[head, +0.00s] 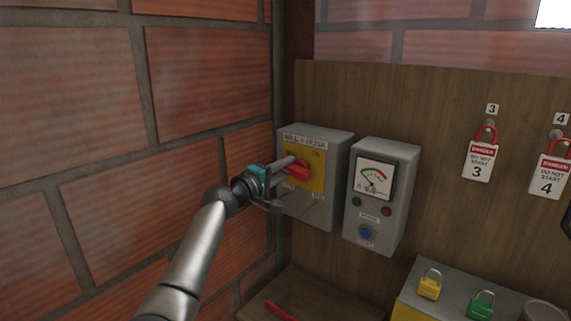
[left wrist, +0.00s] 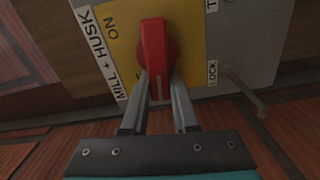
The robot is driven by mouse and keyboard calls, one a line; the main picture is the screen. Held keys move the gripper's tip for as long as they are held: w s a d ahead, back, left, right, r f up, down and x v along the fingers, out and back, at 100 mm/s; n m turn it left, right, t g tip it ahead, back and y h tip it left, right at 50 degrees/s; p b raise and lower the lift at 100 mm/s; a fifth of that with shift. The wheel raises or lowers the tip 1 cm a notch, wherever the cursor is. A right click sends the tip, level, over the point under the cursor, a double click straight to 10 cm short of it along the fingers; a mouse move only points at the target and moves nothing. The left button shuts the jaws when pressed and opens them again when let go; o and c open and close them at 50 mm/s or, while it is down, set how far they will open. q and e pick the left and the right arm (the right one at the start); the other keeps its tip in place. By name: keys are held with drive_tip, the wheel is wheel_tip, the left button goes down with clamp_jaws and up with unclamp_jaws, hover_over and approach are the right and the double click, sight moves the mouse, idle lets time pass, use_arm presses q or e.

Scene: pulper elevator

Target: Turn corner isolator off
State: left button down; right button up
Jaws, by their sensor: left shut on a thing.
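The corner isolator is a grey box (head: 331,152) marked "MILL + HUSK" on the wooden board, close to the brick corner. It has a yellow plate (head: 313,158) and a red rotary handle (head: 301,171). In the left wrist view the red handle (left wrist: 154,48) stands upright in the picture on the yellow plate (left wrist: 119,30), with "ON" to its left; other plate markings are partly hidden. My left gripper (head: 292,168) is shut on the red handle, its two fingers (left wrist: 161,77) on either side of the handle's lower part. My right gripper is not in view.
A grey meter box (head: 398,165) with a dial and blue button stands just right of the isolator. A thin metal rod (left wrist: 244,88) sticks out near "LOCK". Danger tags (head: 480,160) hang farther right; yellow (head: 429,288) and green (head: 481,305) padlocks sit below. Brick wall closes the left.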

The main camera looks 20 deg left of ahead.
use_arm(q)
drive_tip(key=shift+s+d+f+n, duration=0.1)
drive_tip(key=shift+d+f+n, duration=0.3)
drive_tip(key=shift+f+n, duration=0.1)
idle(0.3)
drive_tip(key=c, duration=0.9)
unclamp_jaws()
drive_tip(key=shift+o, duration=0.8)
drive_tip(key=shift+r, duration=0.1)
drive_tip(key=shift+o, duration=0.3)
drive_tip(key=shift+r, duration=0.1)
drive_tip(key=shift+a, duration=0.1)
